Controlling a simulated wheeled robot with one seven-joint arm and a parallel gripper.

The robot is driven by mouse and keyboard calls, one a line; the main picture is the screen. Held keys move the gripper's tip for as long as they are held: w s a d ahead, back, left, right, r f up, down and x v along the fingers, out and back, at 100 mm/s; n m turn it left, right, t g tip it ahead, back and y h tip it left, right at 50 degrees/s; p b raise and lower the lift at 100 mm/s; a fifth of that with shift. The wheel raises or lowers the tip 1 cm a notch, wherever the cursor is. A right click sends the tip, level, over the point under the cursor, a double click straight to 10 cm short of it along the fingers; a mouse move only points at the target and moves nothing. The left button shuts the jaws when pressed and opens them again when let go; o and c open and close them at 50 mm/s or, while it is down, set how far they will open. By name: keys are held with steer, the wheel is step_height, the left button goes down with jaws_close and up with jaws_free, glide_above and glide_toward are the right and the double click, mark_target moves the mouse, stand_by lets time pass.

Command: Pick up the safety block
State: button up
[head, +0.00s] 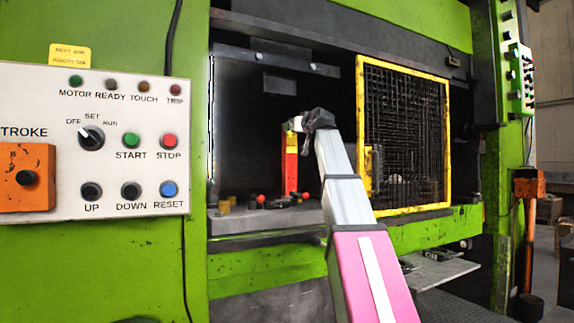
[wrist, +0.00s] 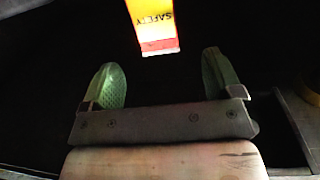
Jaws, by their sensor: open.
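The safety block (head: 291,165) is a narrow red and yellow post, standing upright on the press bed inside the opening. In the wrist view the block (wrist: 151,22) shows a bright yellow face with the word SAFETY upside down and a red band at its end. My gripper (wrist: 160,66) is open, with two green fingers spread apart. The block lies ahead of the gap between them, and no contact shows. In the head view my gripper (head: 296,124) is near the block's top, which it and my wrist partly hide.
A yellow-framed mesh guard (head: 405,135) stands right of my arm. Small red-knobbed parts (head: 261,199) and brass-coloured pieces (head: 224,207) sit on the grey press bed (head: 255,222). A control panel (head: 95,140) is at the left. The opening's interior is dark.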

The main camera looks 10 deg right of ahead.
steer(key=r+x, duration=0.1)
steer(key=x, duration=0.9)
steer(key=shift+w+d, duration=0.15)
steer(key=shift+d, duration=0.05)
steer(key=shift+r, duration=0.1)
jaws_close()
